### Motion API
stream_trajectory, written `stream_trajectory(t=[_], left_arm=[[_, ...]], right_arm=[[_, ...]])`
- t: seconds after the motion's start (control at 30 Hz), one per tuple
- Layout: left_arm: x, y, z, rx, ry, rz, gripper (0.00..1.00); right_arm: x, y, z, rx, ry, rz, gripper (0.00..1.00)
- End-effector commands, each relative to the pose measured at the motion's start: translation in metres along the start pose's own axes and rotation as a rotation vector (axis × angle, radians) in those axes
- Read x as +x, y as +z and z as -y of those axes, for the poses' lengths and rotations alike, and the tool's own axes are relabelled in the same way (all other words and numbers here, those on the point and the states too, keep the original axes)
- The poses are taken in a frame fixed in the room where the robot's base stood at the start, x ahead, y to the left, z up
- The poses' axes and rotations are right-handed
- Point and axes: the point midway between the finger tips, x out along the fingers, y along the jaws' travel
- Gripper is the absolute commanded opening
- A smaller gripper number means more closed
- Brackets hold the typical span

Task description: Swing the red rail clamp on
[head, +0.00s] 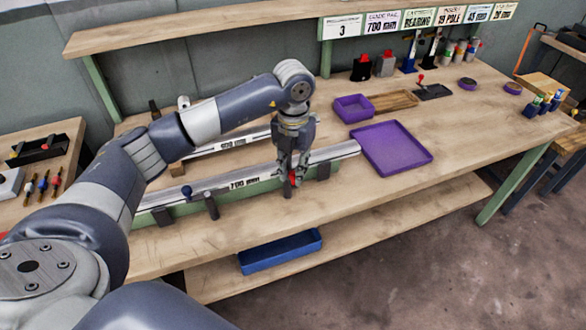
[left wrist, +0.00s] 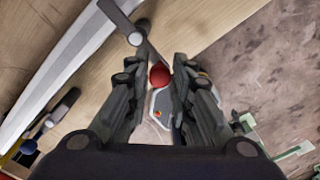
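The red rail clamp shows mainly as its red knob (head: 293,179), at the front of the rail labelled 700 mm (head: 250,182). In the left wrist view the red knob (left wrist: 160,76) sits between my fingertips, filling the gap, with a grey clamp arm (left wrist: 128,28) beyond it. My left gripper (head: 292,178) points down at the rail's front edge and looks shut on the knob. The fingers hide part of the clamp in the head view, so its exact angle is hard to tell. My right gripper is not in view.
A clamp with a blue knob (head: 186,191) stands farther left on the rail. Another rail (head: 230,142) lies behind. A purple tray (head: 408,165) and a small purple bin (head: 353,108) are to the right. A blue bin (head: 281,250) sits on the lower shelf. The front right worktop is clear.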

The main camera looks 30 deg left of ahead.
Motion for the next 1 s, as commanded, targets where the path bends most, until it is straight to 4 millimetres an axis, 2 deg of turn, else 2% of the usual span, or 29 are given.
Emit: stream_trajectory(t=[0.37,0.47,0.57,0.8,1.0], left_arm=[[0.0,-0.001,0.0,0.001,0.0,-0.002,0.4],[-0.006,0.0,0.0,0.002,0.0,-0.001,0.4],[-0.02,0.001,0.0,0.002,0.0,0.002,0.4],[-0.072,0.001,0.001,0.001,-0.001,0.004,0.4],[-0.105,0.001,0.0,0.001,-0.001,0.002,0.4]], right_arm=[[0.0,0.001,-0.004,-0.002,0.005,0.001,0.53],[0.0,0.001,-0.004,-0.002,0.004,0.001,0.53],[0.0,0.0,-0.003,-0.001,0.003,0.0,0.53],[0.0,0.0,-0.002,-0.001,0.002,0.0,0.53],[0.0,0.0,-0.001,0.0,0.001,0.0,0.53]])
